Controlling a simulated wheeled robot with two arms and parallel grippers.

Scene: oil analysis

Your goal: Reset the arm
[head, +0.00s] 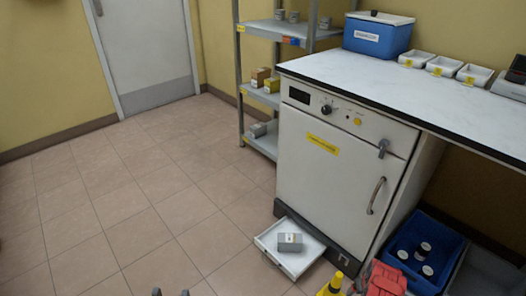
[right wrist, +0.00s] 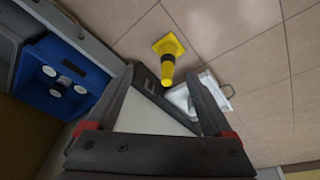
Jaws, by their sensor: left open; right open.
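My left gripper (head: 171,292) shows only as two dark fingertips at the bottom edge of the head view. They are apart, with bare floor between them. My right gripper (right wrist: 160,78) is seen in the right wrist view with its two dark fingers spread wide. Nothing is gripped between them; a white surface shows behind the gap. The rest of both arms is out of view.
A white oven (head: 333,175) stands under the bench (head: 400,80). A shelf (head: 240,70) stands behind. Floor at left is clear.

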